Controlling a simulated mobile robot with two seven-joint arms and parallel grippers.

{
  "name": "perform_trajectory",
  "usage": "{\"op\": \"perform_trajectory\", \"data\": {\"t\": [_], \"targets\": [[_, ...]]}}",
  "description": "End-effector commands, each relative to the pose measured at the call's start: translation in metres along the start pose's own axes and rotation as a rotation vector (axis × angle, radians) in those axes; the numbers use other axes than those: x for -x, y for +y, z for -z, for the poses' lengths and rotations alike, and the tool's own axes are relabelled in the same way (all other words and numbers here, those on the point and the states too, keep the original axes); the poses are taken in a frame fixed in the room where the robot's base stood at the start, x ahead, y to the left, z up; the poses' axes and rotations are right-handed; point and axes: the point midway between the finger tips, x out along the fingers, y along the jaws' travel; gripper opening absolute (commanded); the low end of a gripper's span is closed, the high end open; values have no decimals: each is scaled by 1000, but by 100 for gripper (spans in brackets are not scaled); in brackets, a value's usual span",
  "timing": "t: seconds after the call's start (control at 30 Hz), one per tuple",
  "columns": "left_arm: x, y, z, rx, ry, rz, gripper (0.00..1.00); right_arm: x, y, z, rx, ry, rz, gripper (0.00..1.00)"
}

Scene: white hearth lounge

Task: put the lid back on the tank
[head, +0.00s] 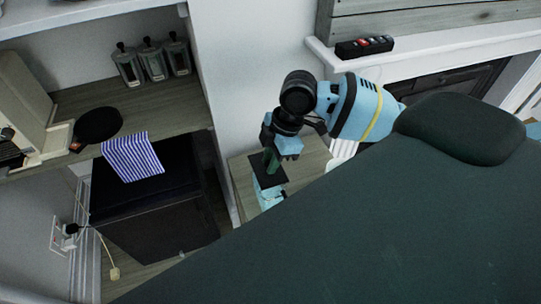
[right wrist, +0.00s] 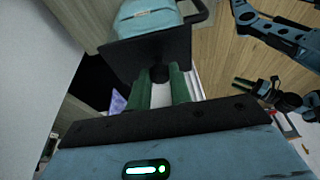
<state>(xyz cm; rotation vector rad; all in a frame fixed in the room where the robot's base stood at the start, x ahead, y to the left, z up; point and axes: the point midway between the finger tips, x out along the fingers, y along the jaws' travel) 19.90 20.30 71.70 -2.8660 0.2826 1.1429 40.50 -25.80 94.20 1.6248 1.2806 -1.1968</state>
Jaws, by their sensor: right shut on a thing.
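The lid (head: 267,170) is a dark flat square plate with a knob. My right gripper (head: 272,160) is shut on the knob. In the right wrist view the green fingers of my right gripper (right wrist: 160,88) close around the knob, and the lid (right wrist: 148,52) spreads beyond them. The tank (head: 267,194) is light blue and stands below the lid, partly hidden by it. Its pale blue body, white label and dark handle also show in the right wrist view (right wrist: 147,20). I cannot tell whether lid and tank touch. My left gripper (right wrist: 245,85) is small at the right, away from both.
At left are a shelf with glass jars (head: 152,62), a black pan (head: 98,125) and a striped cloth (head: 132,157).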

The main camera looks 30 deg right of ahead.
Motion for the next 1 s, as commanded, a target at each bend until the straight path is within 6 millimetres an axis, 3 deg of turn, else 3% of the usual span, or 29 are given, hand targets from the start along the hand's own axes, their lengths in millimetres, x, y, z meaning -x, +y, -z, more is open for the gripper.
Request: {"op": "perform_trajectory", "data": {"t": [1.0], "targets": [[0, -3, 4, -13, 8, 1, 36, 1, 0, 0, 1, 0, -2, 0]]}}
